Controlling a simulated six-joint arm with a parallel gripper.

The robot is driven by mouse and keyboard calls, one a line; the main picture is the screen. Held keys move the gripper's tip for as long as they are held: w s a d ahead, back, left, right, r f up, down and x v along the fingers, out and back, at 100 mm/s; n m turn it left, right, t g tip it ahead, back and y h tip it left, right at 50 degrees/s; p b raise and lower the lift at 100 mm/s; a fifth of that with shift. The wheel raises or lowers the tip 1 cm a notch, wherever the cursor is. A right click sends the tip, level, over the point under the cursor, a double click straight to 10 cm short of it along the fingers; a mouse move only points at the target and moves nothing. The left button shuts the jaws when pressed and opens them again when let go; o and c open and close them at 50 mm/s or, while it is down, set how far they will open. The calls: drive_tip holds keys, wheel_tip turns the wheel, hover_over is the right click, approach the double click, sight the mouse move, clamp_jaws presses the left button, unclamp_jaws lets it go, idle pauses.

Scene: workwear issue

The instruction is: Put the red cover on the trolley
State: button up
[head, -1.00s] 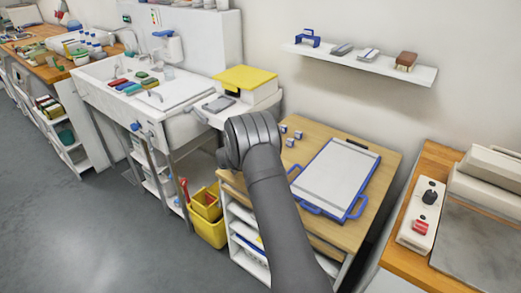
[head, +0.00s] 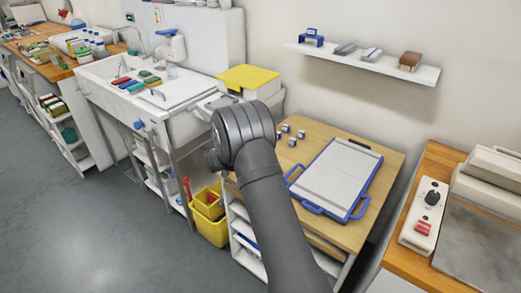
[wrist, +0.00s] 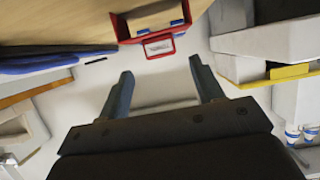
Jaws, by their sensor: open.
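My gripper (wrist: 161,68) is open and empty in the wrist view, its two fingers apart; my own arm hides it in the head view. A red-edged, box-like thing (wrist: 150,49) with a tan inside, blue bits and a pale label lies just beyond the fingertips, by the wooden tabletop's edge. I cannot tell whether it is the red cover. It does not show in the head view, where my arm may hide it. I cannot make out a trolley for sure in either view.
A blue-handled frame (head: 335,177) and several small cubes lie on the wooden table (head: 383,190). A yellow-topped box (head: 247,77) stands behind my arm. The sink (head: 125,72) is at left, yellow buckets (head: 209,206) on the floor. The floor at left is clear.

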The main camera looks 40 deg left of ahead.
drive_tip(key=v, duration=0.5)
drive_tip(key=shift+s, duration=0.15)
drive_tip(key=x, duration=1.2)
drive_tip(key=shift+w+f, duration=0.15)
drive_tip(key=shift+w, duration=0.1)
wheel_tip(320, 180, up, 3)
drive_tip(key=shift+s+r, duration=0.1)
drive_tip(key=shift+s, duration=0.05)
drive_tip(key=shift+r, duration=0.25)
drive_tip(key=shift+f, duration=0.1)
